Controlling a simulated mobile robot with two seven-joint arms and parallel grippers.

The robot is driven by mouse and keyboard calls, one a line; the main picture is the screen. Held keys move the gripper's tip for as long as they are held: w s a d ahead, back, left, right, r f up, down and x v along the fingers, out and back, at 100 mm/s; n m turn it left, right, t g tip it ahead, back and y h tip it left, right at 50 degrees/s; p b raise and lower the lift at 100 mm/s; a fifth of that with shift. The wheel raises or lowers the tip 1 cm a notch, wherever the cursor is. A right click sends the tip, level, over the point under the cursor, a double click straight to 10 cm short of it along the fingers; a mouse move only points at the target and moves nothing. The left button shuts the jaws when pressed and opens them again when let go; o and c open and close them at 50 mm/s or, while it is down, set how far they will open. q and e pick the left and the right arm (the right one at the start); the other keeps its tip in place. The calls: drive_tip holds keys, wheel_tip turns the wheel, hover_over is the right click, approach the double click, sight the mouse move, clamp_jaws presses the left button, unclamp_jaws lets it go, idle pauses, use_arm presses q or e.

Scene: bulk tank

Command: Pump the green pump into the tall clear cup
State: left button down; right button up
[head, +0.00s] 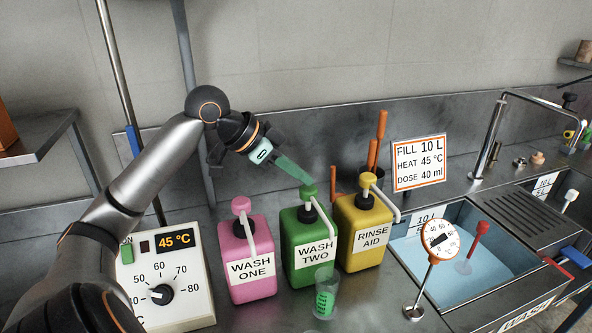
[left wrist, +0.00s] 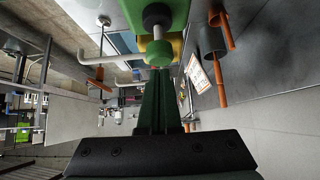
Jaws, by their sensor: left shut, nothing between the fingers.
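The green pump bottle (head: 309,232), labelled WASH TWO, stands upright between the pink and yellow ones. Its green pump head (head: 308,190) is up on its stem, and a pale spout curves down toward the front right. The clear cup (head: 325,293) stands upright in front of the green bottle, with green marking on its side. My left gripper (head: 307,180) is shut and empty, its green fingers pointing down at the pump head. In the left wrist view the closed fingertips (left wrist: 161,72) are close to the green pump head (left wrist: 159,53); I cannot tell whether they touch. My right gripper is not in view.
A pink WASH ONE bottle (head: 248,257) and a yellow RINSE AID bottle (head: 364,232) flank the green one closely. A heater control box (head: 172,283) stands at left. A dial thermometer (head: 439,240) and a water-filled basin (head: 462,248) lie at right.

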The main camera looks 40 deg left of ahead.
use_arm(q)
drive_tip(key=shift+r+p, duration=0.55)
drive_tip(key=shift+r, duration=0.4)
drive_tip(key=b+v, duration=0.2)
drive_tip(key=v, duration=0.7)
drive_tip(key=shift+s+a+b, duration=0.3)
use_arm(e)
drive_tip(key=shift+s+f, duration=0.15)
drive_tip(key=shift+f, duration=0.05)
use_arm(q)
drive_tip(key=shift+f, duration=0.1)
